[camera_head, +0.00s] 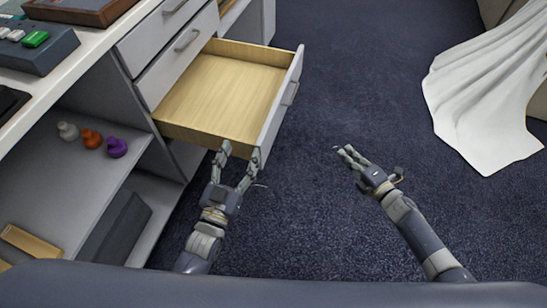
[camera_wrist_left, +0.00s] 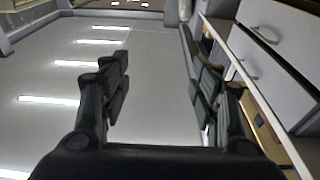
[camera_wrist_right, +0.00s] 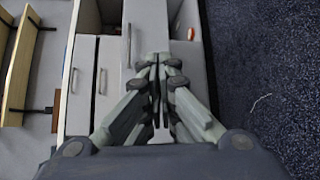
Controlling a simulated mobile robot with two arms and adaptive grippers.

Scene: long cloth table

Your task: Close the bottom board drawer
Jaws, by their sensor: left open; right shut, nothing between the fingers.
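The bottom drawer (camera_head: 225,92) is pulled out from the white cabinet, showing an empty pale wood inside and a grey front (camera_head: 280,108) with a handle (camera_head: 290,93). My left gripper (camera_head: 238,162) is open at the drawer's near front corner; I cannot tell whether it touches. In the left wrist view its fingers (camera_wrist_left: 160,90) are apart with nothing between them. My right gripper (camera_head: 343,152) is shut and empty over the carpet, to the right of the drawer front and apart from it. In the right wrist view its fingertips (camera_wrist_right: 158,62) are together before pale panels.
Two shut drawers (camera_head: 178,62) sit above the open one. A lower shelf (camera_head: 60,170) holds grey, orange and purple figures (camera_head: 92,139). The carpet (camera_head: 350,70) right of the drawer is clear. A white cloth (camera_head: 485,95) drapes at the far right.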

